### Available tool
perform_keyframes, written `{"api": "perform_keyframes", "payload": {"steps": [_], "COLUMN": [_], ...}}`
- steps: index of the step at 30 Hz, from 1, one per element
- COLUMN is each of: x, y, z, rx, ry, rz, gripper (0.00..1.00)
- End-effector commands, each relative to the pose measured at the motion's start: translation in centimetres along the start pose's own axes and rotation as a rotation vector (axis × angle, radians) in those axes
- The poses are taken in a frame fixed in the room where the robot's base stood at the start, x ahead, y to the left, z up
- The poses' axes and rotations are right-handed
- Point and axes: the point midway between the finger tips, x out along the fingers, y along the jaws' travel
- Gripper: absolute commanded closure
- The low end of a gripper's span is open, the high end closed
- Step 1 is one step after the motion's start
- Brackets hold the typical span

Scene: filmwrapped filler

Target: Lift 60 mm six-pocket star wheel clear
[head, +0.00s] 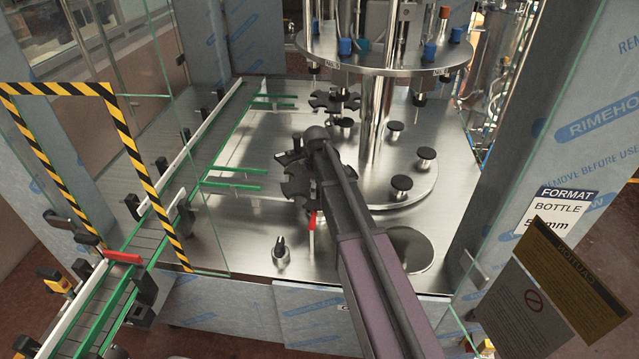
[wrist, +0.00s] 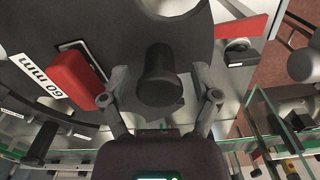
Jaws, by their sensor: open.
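The dark star wheel (head: 296,187) lies on the steel machine deck beside my arm, and part of it is hidden by the arm. In the wrist view its dark surface (wrist: 110,30) fills the upper part, with a label reading "60 mm" (wrist: 40,84) upside down. A black round knob (wrist: 158,76) stands between the fingers of my gripper (wrist: 160,97). The gripper is open, with a finger on each side of the knob and gaps visible. In the head view my gripper is mostly hidden by my own arm.
A second dark star wheel (head: 335,101) sits farther back. Several black pedestals (head: 402,183) stand on the round table at right. A conveyor (head: 170,185) with green guides runs at left beside clear guard panels and a striped frame (head: 150,195). The front deck is fairly clear around a small post (head: 280,252).

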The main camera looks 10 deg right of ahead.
Motion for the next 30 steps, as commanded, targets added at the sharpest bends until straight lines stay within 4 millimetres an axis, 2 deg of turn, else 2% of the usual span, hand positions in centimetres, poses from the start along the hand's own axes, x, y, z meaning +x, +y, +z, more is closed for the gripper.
{"api": "perform_keyframes", "payload": {"steps": [9, 17, 18, 30], "x": [0.00, 0.00, 0.00, -0.20], "y": [0.00, -0.01, -0.01, -0.03], "z": [0.00, 0.00, 0.00, 0.02], "rx": [0.000, 0.000, 0.000, 0.000], "ry": [0.000, 0.000, 0.000, 0.000], "rz": [0.000, 0.000, 0.000, 0.000], "gripper": [0.20, 0.98, 1.00, 1.00]}}
